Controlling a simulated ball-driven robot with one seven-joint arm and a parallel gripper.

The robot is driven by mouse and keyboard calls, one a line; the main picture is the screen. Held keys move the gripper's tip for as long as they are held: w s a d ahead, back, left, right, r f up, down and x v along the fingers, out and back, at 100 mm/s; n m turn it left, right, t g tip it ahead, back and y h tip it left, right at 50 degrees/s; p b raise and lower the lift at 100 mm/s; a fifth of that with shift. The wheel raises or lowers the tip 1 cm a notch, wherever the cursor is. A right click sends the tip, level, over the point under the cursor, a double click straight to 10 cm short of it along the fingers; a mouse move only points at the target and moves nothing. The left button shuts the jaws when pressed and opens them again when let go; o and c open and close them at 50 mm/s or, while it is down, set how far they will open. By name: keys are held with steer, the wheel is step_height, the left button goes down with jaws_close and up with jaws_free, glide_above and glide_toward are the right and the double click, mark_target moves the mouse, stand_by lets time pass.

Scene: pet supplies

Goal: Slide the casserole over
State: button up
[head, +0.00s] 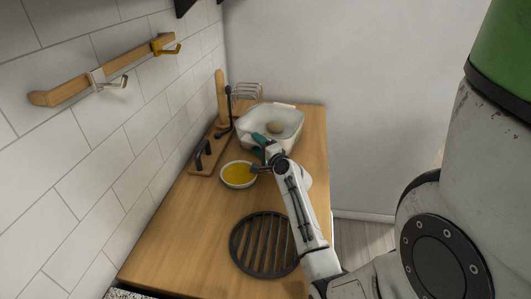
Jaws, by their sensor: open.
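The casserole appears to be the white, rounded-square dish (290,131) at the far end of the wooden counter, near the back wall. My gripper and wrist hide part of the dish's near side.
A small white bowl of yellow contents (238,175) sits just in front of my gripper. A wooden board with dark handles (203,158) and a wire rack (246,91) stand by the walls. A round black grate (263,245) lies nearer. The counter's right edge (326,150) drops off.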

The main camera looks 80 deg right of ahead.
steer(key=b+v, duration=0.1)
steer(key=v, duration=0.8)
steer(key=shift+s+a, duration=0.2)
steer(key=shift+a, duration=0.05)
stand_by(0.3)
